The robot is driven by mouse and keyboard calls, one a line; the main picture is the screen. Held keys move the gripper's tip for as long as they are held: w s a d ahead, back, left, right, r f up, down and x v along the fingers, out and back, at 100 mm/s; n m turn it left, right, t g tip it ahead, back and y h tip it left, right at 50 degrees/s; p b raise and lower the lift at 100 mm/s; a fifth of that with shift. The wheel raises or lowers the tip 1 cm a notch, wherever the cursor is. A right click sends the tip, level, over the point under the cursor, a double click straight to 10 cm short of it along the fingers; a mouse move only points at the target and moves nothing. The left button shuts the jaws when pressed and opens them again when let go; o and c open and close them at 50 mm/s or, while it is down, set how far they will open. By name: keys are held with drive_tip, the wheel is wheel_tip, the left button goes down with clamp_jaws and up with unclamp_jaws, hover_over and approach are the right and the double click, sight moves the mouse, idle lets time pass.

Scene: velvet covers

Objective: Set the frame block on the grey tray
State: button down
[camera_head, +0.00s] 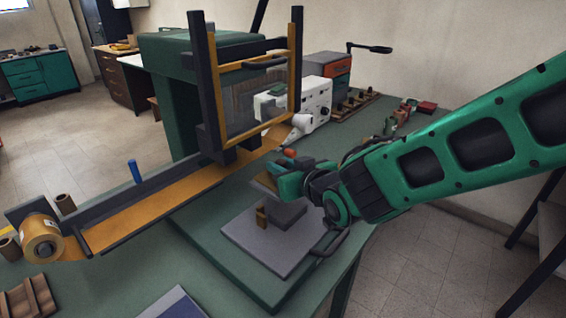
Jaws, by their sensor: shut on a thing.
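My gripper (284,180), green and dark, is shut on a small tan piece (265,182), which I take to be the frame block. The fingers hide most of it, so its shape is unclear. The grey tray (250,241) is a flat plate on the green bench, below my gripper. The held piece is above the tray's far part, apparently clear of it. A dark grey square block (287,213) and a small ochre upright piece (262,217) are on the tray, side by side.
A packing machine with an upright dark and ochre frame (205,90) stands behind and left of the tray. Its ochre belt (150,209) runs to a tape roll (41,238). A white device (314,98) stands farther back. The tray's near part is bare.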

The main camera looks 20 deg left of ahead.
drive_tip(key=c, duration=1.4)
unclamp_jaws()
drive_tip(key=shift+c, duration=0.2)
drive_tip(key=shift+f, duration=0.1)
